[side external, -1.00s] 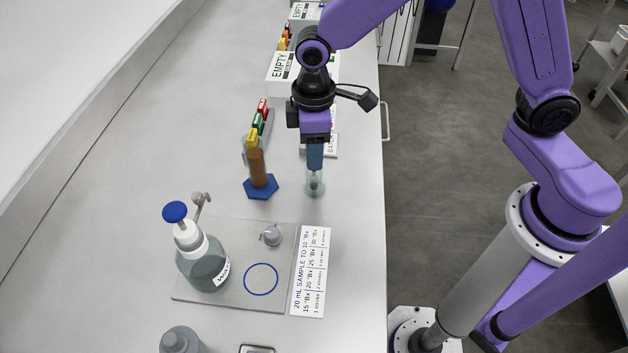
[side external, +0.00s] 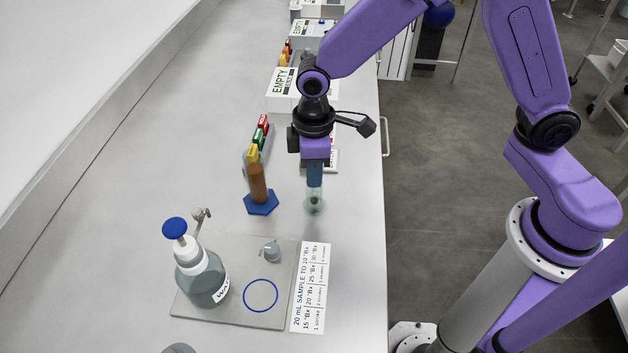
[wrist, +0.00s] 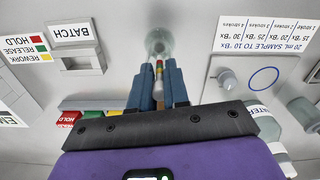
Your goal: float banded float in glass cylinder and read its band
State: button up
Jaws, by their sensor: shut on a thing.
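My gripper (side external: 314,184) has its blue fingers pointing down, shut on the banded float. The banded float's stem (wrist: 159,71) shows red and yellow bands between the fingers in the wrist view. Its clear, rounded glass end (side external: 314,203) hangs below the fingertips, and I cannot tell whether it touches the bench. The glass cylinder (side external: 258,183) stands upright on a blue hexagonal base, filled with brown liquid, left of my gripper and apart from it. My gripper hides the upper part of the float in the side view.
A rack of red, green and yellow tags (side external: 258,138) stands behind the cylinder. A pump bottle (side external: 203,275) stands on a grey board (side external: 238,312) with a blue ring, beside a printed dosing card (side external: 310,287). White EMPTY boxes (side external: 285,88) stand farther back.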

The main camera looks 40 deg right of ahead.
notch_tip(320, 180, up, 10)
dwell(0.4)
jog(key=w+a+r, duration=0.6)
jog(key=w+a, duration=0.2)
dwell(0.4)
jog(key=shift+w, duration=0.1)
